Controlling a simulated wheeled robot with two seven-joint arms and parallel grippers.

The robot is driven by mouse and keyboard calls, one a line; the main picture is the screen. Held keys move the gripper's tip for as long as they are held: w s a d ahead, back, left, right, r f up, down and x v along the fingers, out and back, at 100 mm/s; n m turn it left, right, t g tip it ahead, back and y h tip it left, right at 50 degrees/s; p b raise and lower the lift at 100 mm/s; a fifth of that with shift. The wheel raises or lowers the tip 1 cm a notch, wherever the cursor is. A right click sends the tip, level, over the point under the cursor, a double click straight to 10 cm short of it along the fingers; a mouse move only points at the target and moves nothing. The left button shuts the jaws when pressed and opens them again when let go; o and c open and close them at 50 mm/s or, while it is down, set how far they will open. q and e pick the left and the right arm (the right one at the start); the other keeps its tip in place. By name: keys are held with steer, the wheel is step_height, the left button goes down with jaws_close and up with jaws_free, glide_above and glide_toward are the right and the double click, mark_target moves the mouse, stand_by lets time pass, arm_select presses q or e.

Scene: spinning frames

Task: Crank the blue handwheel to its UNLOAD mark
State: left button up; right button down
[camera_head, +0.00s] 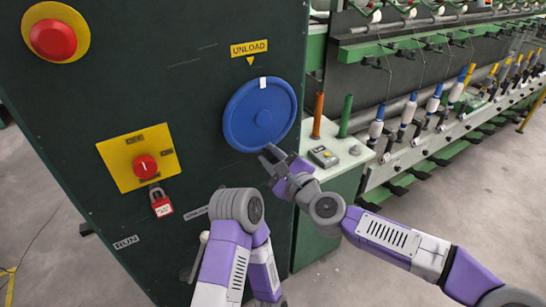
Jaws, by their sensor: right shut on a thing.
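The blue handwheel (255,118) is mounted on the face of a dark green cabinet. A small white mark (263,83) shows near the top of its rim. Above it is the yellow UNLOAD label (249,48) with a small yellow triangle (250,61) pointing down. The white mark lies below the triangle and a little to its right. My right gripper (272,157) is at the lower right rim of the wheel, shut on the wheel's crank handle, which its fingers hide. My left arm is folded in front of the cabinet, and its gripper does not show.
The cabinet (190,90) carries a red button (53,39), a red switch on a yellow plate (128,173) and a red padlock tag (161,203). Spinning frames extend right.

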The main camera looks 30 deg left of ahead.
steer(key=c, duration=0.9)
jaws_free()
steer(key=shift+s+a, duration=0.1)
steer(key=shift+s, duration=0.05)
steer(key=shift+d, duration=0.35)
steer(key=v, duration=0.7)
